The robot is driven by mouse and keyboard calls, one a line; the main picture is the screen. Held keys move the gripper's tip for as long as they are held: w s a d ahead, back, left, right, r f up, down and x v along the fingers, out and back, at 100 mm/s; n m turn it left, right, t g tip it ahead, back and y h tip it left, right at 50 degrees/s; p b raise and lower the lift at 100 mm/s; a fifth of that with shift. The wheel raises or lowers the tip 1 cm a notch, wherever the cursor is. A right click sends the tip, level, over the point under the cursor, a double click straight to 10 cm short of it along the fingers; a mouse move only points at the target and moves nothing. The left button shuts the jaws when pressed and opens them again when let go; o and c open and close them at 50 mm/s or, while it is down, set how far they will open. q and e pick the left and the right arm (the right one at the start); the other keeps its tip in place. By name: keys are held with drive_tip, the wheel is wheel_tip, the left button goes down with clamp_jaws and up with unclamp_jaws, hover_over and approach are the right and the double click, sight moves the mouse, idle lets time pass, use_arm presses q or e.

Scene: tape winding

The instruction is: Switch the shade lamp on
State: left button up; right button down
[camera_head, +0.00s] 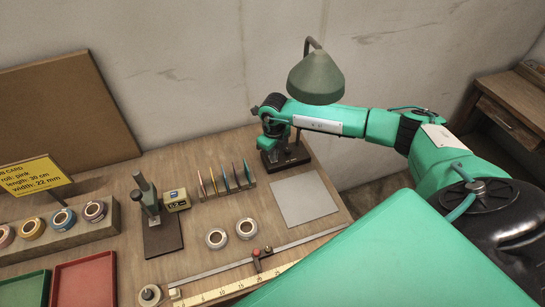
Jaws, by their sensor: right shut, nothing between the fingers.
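The shade lamp has a green conical shade (316,78) hanging from a curved dark neck, and a dark base (292,159) at the back right of the table. No glow shows under the shade, and the bulb is hidden. My right arm comes in from the right and passes under the shade. My right gripper (270,143) is shut and empty, pointing down right over the lamp base. Whether its tips touch the base or a switch on it cannot be told. My left gripper is not in view.
A grey sheet (303,199) lies in front of the lamp base. A rack of coloured cards (227,184), a small stand (150,205) and two tape rolls (246,228) are further left. Red (86,280) and green trays are at the front left. The wall is close behind.

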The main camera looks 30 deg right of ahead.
drive_tip(key=shift+w+r+p, duration=0.1)
drive_tip(key=shift+r+p, duration=0.55)
drive_tip(key=shift+r, duration=0.2)
drive_tip(key=shift+r+p, duration=1.3)
drive_tip(key=shift+r, duration=1.25)
